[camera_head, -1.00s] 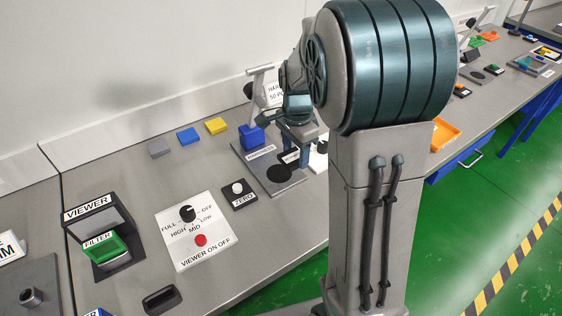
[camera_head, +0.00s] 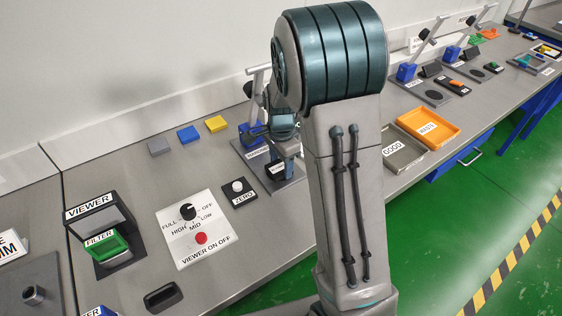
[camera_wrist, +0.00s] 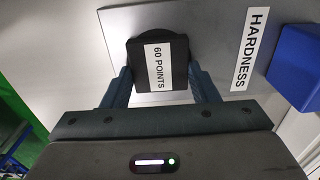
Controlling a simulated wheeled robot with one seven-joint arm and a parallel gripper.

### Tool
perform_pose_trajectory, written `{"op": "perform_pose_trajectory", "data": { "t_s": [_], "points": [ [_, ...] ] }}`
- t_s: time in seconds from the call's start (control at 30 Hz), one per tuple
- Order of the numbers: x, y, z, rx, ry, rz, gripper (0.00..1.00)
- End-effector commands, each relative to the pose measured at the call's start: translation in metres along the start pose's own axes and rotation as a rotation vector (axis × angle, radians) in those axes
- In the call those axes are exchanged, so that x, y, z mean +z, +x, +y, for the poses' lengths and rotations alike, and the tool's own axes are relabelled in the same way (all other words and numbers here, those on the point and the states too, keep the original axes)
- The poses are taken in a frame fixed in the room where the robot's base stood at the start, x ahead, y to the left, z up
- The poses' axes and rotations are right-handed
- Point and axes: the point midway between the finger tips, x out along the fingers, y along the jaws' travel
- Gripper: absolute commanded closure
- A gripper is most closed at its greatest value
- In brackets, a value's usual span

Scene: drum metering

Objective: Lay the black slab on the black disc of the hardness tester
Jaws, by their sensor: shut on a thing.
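My gripper (camera_wrist: 160,92) is shut on the black slab (camera_wrist: 140,77), which carries a white "60 POINTS" label. In the wrist view the slab is over the black disc (camera_wrist: 152,33), with only a dark curved edge of the disc showing past it. I cannot tell whether slab and disc touch. The hardness tester's grey base plate (camera_wrist: 205,30) bears a "HARDNESS" label, with its blue block (camera_wrist: 303,65) to the right. In the head view the slab (camera_head: 272,169) is low over the plate (camera_head: 287,187), below my gripper, and the disc is hidden.
The ZERO box (camera_head: 239,193) stands just left of the tester. Grey, blue and yellow blocks (camera_head: 215,124) lie behind, near the wall. The GOOD tray (camera_head: 402,155) and orange WASTE tray (camera_head: 430,125) are to the right. Other testers stand farther back right.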

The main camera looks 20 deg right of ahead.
Motion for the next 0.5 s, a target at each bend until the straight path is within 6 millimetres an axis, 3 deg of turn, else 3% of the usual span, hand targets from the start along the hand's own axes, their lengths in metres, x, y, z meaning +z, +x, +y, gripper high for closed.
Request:
{"op": "perform_pose_trajectory", "data": {
  "t_s": [0.03, 0.07, 0.1, 0.5],
  "points": [
    [0.0001, 0.0032, 0.0001, 0.001, 0.0, 0.0, 0.69],
    [0.0, 0.0018, 0.0001, 0.0, 0.0, 0.0, 0.38],
    [0.0001, 0.0016, 0.0001, 0.0, 0.0, 0.0, 0.27],
    [0.0, -0.0053, -0.0003, -0.001, -0.001, 0.0, 0.24]
  ]
}}
